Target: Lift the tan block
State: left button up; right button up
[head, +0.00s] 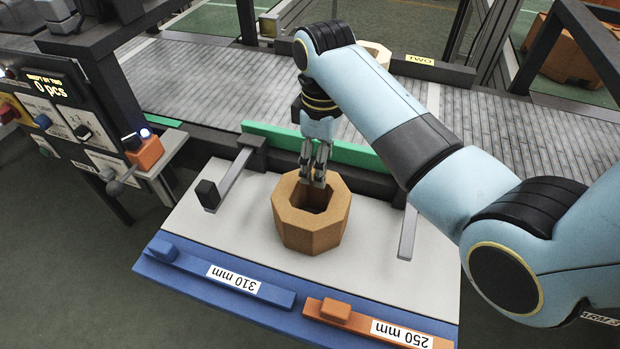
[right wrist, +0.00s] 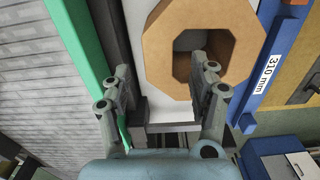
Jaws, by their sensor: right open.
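The tan block (head: 306,238) is an eight-sided ring with a hole through its middle. It sits on the light grey plate of the work table (head: 240,235). My right gripper (head: 312,180) points down at the block's far side, with its fingers apart and nothing held. In the right wrist view, the block (right wrist: 158,45) lies ahead of the open right gripper (right wrist: 167,72). One finger shows outside the block and the other overlaps its wall near the hole. I cannot tell whether either touches it. My left gripper is not in view.
A blue bar marked 310 mm (head: 215,275) and an orange bar marked 250 mm (head: 370,325) line the front edge. A green rail (head: 262,134) runs behind the plate, before the grey conveyor (head: 200,85). A control panel (head: 60,110) stands at left.

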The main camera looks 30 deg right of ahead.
aim_at(320, 195)
jog(key=shift+w+d+f, duration=0.1)
jog(key=shift+w+f, duration=0.1)
jog(key=shift+f, duration=0.15)
notch_tip(320, 195, down, 4)
jog(key=shift+s+f, duration=0.15)
jog(key=shift+f, duration=0.35)
notch_tip(320, 195, down, 4)
jog(key=shift+r, duration=0.1)
jog(key=shift+f, duration=0.55)
jog(key=shift+s, duration=0.1)
jog(key=c, duration=0.4)
grip_shut()
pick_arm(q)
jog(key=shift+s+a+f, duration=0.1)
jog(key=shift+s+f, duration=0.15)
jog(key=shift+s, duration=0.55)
pick_arm(e)
jog(key=shift+r, duration=0.1)
